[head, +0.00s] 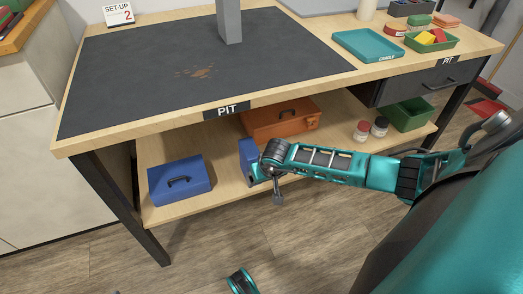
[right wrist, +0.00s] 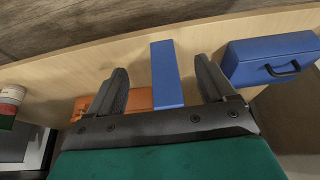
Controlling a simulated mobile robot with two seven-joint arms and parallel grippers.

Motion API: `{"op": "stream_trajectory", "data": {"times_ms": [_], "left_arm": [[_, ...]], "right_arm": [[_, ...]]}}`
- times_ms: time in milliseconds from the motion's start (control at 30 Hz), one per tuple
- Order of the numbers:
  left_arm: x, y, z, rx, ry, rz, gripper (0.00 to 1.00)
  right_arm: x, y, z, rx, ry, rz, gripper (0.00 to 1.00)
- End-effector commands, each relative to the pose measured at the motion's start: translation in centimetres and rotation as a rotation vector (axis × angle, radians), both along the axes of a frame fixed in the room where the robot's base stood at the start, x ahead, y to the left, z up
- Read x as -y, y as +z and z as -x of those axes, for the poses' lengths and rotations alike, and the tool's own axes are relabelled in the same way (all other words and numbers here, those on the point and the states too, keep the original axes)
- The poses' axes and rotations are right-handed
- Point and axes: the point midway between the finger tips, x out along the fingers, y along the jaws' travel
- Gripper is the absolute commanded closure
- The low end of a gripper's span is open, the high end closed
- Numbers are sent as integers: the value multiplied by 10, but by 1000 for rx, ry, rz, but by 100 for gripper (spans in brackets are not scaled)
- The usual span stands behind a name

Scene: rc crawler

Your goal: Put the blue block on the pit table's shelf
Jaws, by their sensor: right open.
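The blue block (head: 247,155) stands upright on the light wooden lower shelf (head: 225,196) of the pit table (head: 130,130), partly hidden by my right gripper (head: 265,176) in the head view. The right wrist view shows the block (right wrist: 167,75) between the two dark fingers of my open right gripper (right wrist: 161,68), with a gap on each side. The fingers do not grip it.
On the shelf, a blue toolbox (head: 178,181) stands left of the block and an orange toolbox (head: 280,117) behind it. Two small jars (head: 361,131) and a green bin (head: 408,114) are at the right. The tabletop overhangs the shelf.

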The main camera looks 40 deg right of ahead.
Motion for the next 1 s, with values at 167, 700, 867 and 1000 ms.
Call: {"op": "stream_trajectory", "data": {"times_ms": [167, 700, 867, 1000], "left_arm": [[0, 0, -1, 1, 0, -1, 57], [-2, 1, -2, 4, 3, -2, 57], [-2, 1, -2, 4, 3, -2, 57], [-2, 0, -2, 4, 3, -2, 57]], "right_arm": [[-50, -6, 11, 3, -111, -241, 17], [-246, 144, 37, -763, -1740, -2144, 17], [-219, 162, 38, 939, 1694, 1753, 17], [-193, 150, 53, 882, 1314, 1097, 17]]}}
